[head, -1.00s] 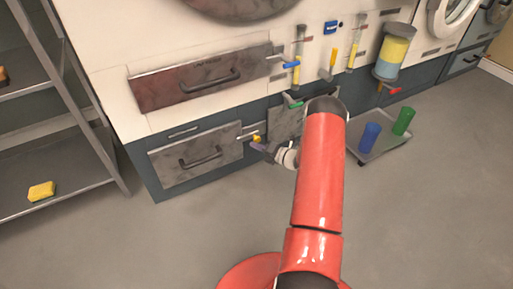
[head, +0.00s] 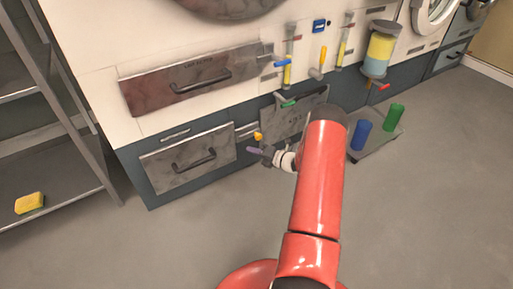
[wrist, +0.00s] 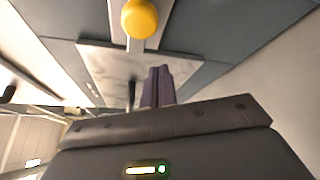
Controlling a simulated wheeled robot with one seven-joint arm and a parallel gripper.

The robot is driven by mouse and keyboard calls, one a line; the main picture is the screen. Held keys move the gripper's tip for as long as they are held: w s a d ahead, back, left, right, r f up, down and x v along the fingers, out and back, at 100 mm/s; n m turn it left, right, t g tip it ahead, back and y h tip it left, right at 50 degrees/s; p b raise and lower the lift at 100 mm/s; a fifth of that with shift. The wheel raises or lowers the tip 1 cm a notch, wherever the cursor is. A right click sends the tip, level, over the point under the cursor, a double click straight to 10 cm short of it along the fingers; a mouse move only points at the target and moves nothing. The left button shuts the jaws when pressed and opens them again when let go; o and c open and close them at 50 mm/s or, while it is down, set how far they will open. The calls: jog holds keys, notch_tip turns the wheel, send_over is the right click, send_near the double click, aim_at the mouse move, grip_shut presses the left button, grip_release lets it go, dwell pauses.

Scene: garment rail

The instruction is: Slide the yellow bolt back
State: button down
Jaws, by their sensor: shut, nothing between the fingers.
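The yellow bolt's round knob (head: 257,136) sits on the front of the cabinet, just right of the lower grey drawer (head: 170,167). In the wrist view the yellow knob (wrist: 139,18) is at the top edge, on a pale metal strip. My gripper (head: 254,150) has purple fingers and is just below the knob in the head view. In the wrist view my gripper (wrist: 157,76) has its fingers together and empty, with a visible gap to the knob. The bolt's far end is out of the wrist view.
A green-handled valve (head: 288,103) and a blue-handled one (head: 283,63) are above right. A rust-brown drawer (head: 190,80) is above. A tray (head: 374,146) with a blue cup (head: 361,135) and a green cup (head: 393,117) lies right. A metal shelf (head: 75,160) stands left.

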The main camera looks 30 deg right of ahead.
jog(key=p+v, duration=0.1)
jog(key=v, duration=0.9)
jog(key=shift+f, duration=0.1)
jog(key=s+a+r+n+g+y+p, duration=0.1)
jog(key=s+a+r+n+g+p, duration=0.3)
jog(key=a+r+n, duration=0.8)
jog(key=s+a+r+n+g+y+p, duration=0.1)
jog(key=a+r+n+g, duration=0.7)
jog(key=r, duration=0.6)
jog(key=s+a+r+n+t+h+p, duration=0.1)
jog(key=s+a+r+n+h+p, duration=0.1)
jog(key=s+r+n+h, duration=0.3)
jog(key=s+a+r+n+t+h+p, duration=0.2)
jog(key=s+a+r+n+h, duration=0.2)
jog(key=s+r+n, duration=0.8)
jog(key=s+a+n, duration=0.1)
jog(key=s+n, duration=0.3)
jog(key=n, duration=0.2)
jog(key=shift+r+h+p, duration=0.35)
jog(key=shift+r+h, duration=0.05)
jog(key=shift+a, duration=0.1)
